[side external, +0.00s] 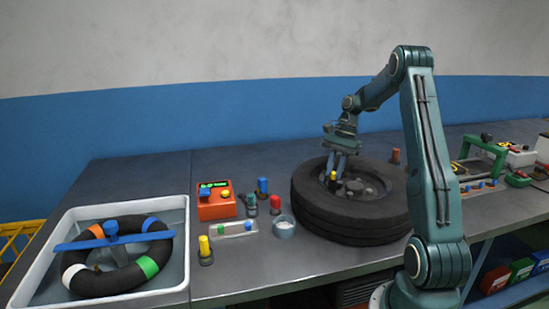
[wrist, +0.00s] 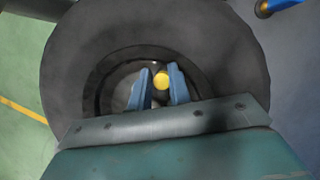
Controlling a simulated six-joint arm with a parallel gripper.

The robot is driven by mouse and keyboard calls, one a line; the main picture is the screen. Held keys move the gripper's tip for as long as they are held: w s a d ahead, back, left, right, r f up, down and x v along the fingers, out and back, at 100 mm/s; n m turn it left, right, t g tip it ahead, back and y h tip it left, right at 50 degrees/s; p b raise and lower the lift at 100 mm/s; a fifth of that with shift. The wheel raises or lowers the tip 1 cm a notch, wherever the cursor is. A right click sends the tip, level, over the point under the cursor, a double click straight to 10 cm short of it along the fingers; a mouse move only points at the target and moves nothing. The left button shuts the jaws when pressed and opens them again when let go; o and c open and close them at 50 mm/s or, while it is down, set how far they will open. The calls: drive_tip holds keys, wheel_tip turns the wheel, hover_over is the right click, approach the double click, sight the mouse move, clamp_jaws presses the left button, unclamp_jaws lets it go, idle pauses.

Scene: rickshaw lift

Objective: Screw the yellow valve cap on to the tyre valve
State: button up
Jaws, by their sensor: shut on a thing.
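The tyre (side external: 345,225) lies flat on the bench; it also fills much of the wrist view (wrist: 75,60). My gripper (side external: 335,178) points down over the tyre's hub opening. In the wrist view my gripper's blue fingers (wrist: 160,82) are closed on the yellow valve cap (wrist: 161,80). The cap also shows as a small yellow spot between the fingertips in the side view (side external: 333,175). The valve is mostly hidden by the fingers and cap, so I cannot tell whether the cap touches it.
Left of the tyre stand a small dish (side external: 284,227), a red-capped piece (side external: 275,204), a yellow-capped piece (side external: 205,250) and an orange device (side external: 216,200). A white tray (side external: 188,240) with a ringed tube is at far left. A green frame (side external: 485,150) stands at right.

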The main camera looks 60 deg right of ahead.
drive_tip(key=shift+o, duration=0.2)
drive_tip(key=m, duration=0.1)
drive_tip(key=m+t, duration=0.1)
drive_tip(key=m, duration=0.3)
drive_tip(key=shift+s+f+t+h, duration=0.1)
drive_tip(key=shift+s+t+h, duration=0.2)
drive_tip(key=shift+s, duration=0.1)
drive_tip(key=m, duration=0.2)
drive_tip(key=m+t+h, duration=0.1)
drive_tip(key=m, duration=0.2)
drive_tip(key=shift+h, duration=0.3)
drive_tip(key=shift+c, duration=0.3)
drive_tip(key=m+t+h, duration=0.1)
drive_tip(key=m, duration=0.3)
drive_tip(key=shift+a, duration=0.1)
drive_tip(key=m+h, duration=0.1)
drive_tip(key=m, duration=0.2)
drive_tip(key=shift+w+m+h, duration=0.1)
drive_tip(key=shift+m+h, duration=0.3)
drive_tip(key=o, duration=0.5)
drive_tip(key=shift+o, duration=0.2)
drive_tip(key=shift+w, duration=0.1)
